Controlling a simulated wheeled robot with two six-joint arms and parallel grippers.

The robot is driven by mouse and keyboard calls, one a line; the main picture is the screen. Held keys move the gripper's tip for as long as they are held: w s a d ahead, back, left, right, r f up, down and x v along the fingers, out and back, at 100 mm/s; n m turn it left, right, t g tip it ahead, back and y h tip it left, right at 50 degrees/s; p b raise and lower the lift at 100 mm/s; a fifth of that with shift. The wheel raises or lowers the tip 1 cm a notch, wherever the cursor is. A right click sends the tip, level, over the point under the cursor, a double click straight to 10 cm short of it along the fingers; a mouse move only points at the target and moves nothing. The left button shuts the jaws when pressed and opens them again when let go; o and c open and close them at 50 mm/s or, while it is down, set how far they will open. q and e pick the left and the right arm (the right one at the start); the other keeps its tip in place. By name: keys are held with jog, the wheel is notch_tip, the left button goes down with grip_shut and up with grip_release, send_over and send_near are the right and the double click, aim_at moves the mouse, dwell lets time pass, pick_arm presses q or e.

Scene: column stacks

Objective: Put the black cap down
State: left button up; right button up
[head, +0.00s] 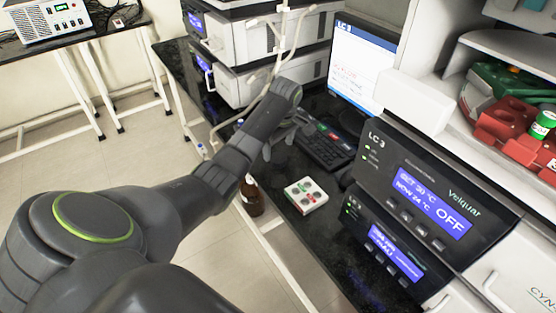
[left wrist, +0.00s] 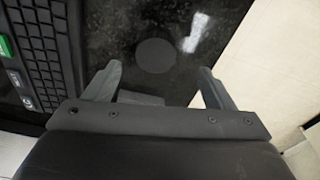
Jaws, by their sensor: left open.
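The black cap (left wrist: 155,55) shows in the left wrist view as a dark round disc against the black speckled counter (left wrist: 190,15). It lies just beyond the fingertips of my left gripper (left wrist: 160,78), between their lines and apart from both. My left gripper is open, with nothing held between its fingers. In the head view my left gripper (head: 284,132) is over the counter beside the keyboard; I cannot make out the cap there. My right gripper is in neither view.
A keyboard (head: 325,152) lies right of my left gripper, before a monitor (head: 358,65). A brown bottle (head: 252,198) and a white block with round wells (head: 306,195) are nearer. Stacked instruments (head: 250,75) stand behind. The counter edge (left wrist: 222,50) is close by.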

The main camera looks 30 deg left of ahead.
aim_at(278, 158)
pick_arm(q)
jog(key=shift+w+a+f, duration=0.15)
jog(key=shift+f, duration=1.2)
jog(key=shift+w+a+f, duration=0.1)
jog(key=shift+w+f, duration=0.05)
jog(key=shift+f, duration=1.15)
jog(key=c, duration=1.4)
notch_tip(278, 158, up, 9)
jog(key=shift+r, duration=0.1)
jog(key=shift+c, duration=0.2)
jog(key=shift+r, duration=0.45)
